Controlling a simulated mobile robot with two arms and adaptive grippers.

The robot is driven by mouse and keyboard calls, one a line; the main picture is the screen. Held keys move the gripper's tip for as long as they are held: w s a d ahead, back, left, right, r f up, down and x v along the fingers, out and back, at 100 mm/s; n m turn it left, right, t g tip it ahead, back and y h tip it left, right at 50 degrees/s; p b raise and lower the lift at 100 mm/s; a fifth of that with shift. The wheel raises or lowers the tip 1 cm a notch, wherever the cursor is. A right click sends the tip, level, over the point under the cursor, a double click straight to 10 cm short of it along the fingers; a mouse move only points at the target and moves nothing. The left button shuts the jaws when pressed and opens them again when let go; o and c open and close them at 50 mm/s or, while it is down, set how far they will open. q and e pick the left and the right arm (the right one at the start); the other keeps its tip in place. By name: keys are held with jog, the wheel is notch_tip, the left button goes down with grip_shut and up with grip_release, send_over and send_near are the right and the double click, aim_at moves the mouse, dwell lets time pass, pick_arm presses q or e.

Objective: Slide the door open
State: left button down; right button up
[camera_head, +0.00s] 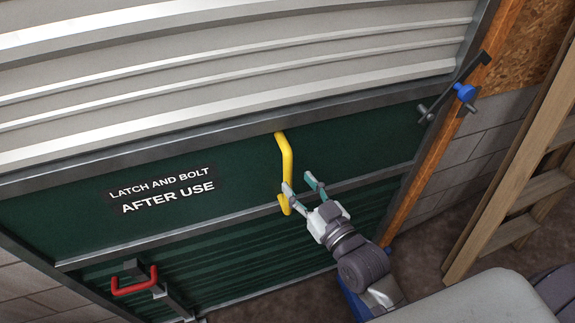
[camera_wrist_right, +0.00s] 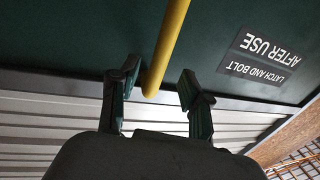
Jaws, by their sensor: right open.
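The door (camera_head: 240,175) is a dark green panel with grey metal rails, a pale ribbed upper part and the words "LATCH AND BOLT AFTER USE". A yellow bar handle (camera_head: 287,158) stands on it. My right gripper (camera_head: 298,182) is open at the handle's lower part, one finger overlapping the handle in the head view. In the right wrist view the yellow handle (camera_wrist_right: 168,45) runs between the open fingertips (camera_wrist_right: 158,75). I cannot tell whether either finger touches it. My left gripper is not in view.
A red handle (camera_head: 135,283) sits low on the door at the left. A dark latch with a blue knob (camera_head: 464,92) is at the orange-brown post (camera_head: 428,165) on the right. A wooden ladder-like frame (camera_head: 520,165) leans by the grey block wall (camera_head: 460,150).

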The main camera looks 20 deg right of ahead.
aim_at(290, 174)
jog(key=p+x, duration=0.1)
jog(key=x, duration=0.4)
jog(key=shift+w+a, duration=0.1)
jog(key=shift+w, duration=0.2)
grip_shut()
